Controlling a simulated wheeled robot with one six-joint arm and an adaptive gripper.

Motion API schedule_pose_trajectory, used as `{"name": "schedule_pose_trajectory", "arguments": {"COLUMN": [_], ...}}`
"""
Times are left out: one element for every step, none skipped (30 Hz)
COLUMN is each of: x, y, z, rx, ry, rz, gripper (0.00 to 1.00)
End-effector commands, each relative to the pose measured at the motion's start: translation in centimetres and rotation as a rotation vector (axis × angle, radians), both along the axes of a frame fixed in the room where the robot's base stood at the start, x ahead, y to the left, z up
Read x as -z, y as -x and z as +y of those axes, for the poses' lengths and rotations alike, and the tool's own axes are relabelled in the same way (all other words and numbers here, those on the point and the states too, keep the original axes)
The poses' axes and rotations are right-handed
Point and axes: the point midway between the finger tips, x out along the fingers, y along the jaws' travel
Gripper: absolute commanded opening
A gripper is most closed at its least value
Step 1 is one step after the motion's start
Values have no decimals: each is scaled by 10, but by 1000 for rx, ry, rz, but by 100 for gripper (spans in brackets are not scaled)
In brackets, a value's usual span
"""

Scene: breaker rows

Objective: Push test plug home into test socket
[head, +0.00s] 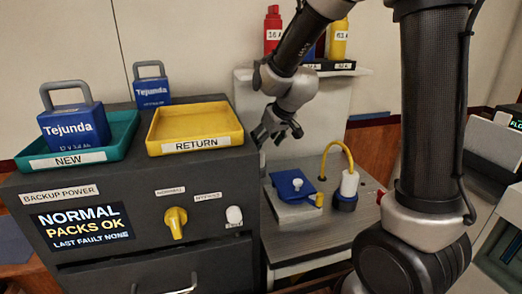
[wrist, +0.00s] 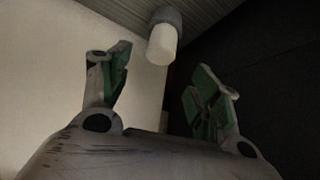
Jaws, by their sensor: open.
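A white cylinder (head: 349,182) with a yellow cable stands upright in a dark blue round base (head: 345,202) on the grey side table; these look like the test plug and test socket. How deep the plug sits is too small to tell. My gripper (head: 280,133) is open and empty, above and to the left of the plug, near the cabinet's right side. In the wrist view my gripper (wrist: 160,95) has its fingers spread with nothing between them. A white cylinder with a grey end (wrist: 162,42) shows beyond the fingertips; I cannot tell which object it is.
A blue-topped block (head: 292,186) with a white knob and yellow tip sits left of the plug. The dark cabinet (head: 130,200) holds a teal tray (head: 120,150), a yellow tray (head: 200,112) and blue packs. A shelf (head: 345,71) with bottles is behind. My arm crosses the right side.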

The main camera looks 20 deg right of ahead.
Motion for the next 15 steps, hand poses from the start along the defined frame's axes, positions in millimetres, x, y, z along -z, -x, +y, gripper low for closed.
{"name": "schedule_pose_trajectory", "arguments": {"x": [-9,-13,-19,-22,-25,-28,-30,-31,-32,-33,-33,-33,-33,-33,-33], "y": [5,8,11,13,15,17,18,19,20,21,21,21,21,21,21], "z": [-2,-3,-4,-5,-5,-6,-6,-7,-7,-7,-7,-7,-7,-7,-7], "rx": [0,1,1,-1,-1,1,1,1,1,1,1,0,0,0,0], "ry": [0,0,0,0,0,0,0,0,1,1,1,0,0,0,0], "rz": [-3,-2,-3,-2,-1,-1,-1,-1,0,1,1,1,1,1,1], "gripper": [63,63,63,63,63,63,63,63,63,63,63,63,63,63,63]}}
